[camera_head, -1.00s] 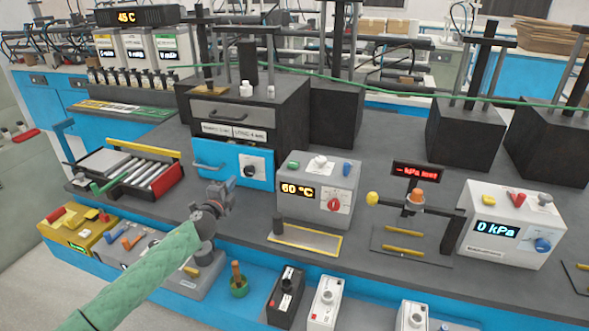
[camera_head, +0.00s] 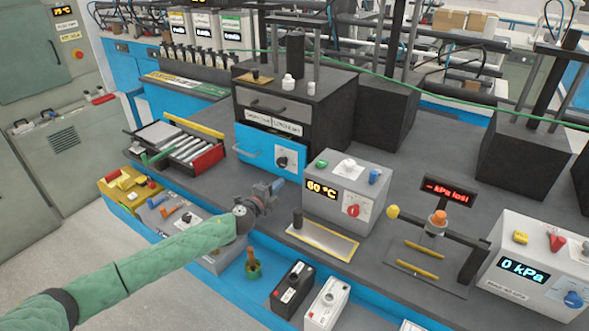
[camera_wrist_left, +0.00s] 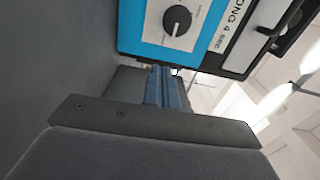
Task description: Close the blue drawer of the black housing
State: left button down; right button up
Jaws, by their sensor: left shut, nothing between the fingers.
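The black housing (camera_head: 324,117) stands on the grey bench with a grey upper drawer (camera_head: 268,109). Below it is the blue drawer (camera_head: 256,146), which appears to stand out a little from the housing. Its front has a bar handle on the left and a dark knob on a white plate. My left gripper (camera_head: 275,188) is shut and empty, low in front of the drawer's lower right part. In the left wrist view, the shut fingers (camera_wrist_left: 167,87) point towards the blue front (camera_wrist_left: 156,42) and its knob; contact cannot be told. My right gripper is not in view.
A grey 60 °C box (camera_head: 346,191) stands close to the right of my left gripper. A roller tray (camera_head: 207,156) is to the left. A yellow-edged plate (camera_head: 322,240) lies in front of the box. Two batteries (camera_head: 291,289) stand on the lower blue shelf.

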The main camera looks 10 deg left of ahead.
aim_at(297, 165)
pick_arm(q)
jog(key=p+x, duration=0.2)
jog(key=x, duration=0.6)
jog(key=shift+w+d+f+p, duration=0.1)
jog(key=shift+w+d+p, duration=0.1)
jog(key=shift+w+p, duration=0.35)
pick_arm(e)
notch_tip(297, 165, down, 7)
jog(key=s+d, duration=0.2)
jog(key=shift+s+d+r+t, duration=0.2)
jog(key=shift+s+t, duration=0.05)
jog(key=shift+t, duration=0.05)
pick_arm(q)
jog(key=shift+w, duration=0.15)
jog(key=shift+w, duration=0.15)
jog(key=b+x, duration=0.1)
jog(key=x, duration=0.2)
jog(key=shift+b, duration=0.3)
jog(key=shift+w, duration=0.3)
jog(key=shift+r, duration=0.35)
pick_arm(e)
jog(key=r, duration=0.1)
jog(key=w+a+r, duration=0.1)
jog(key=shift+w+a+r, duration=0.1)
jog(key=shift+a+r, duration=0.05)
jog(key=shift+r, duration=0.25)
pick_arm(q)
jog(key=shift+r, duration=0.1)
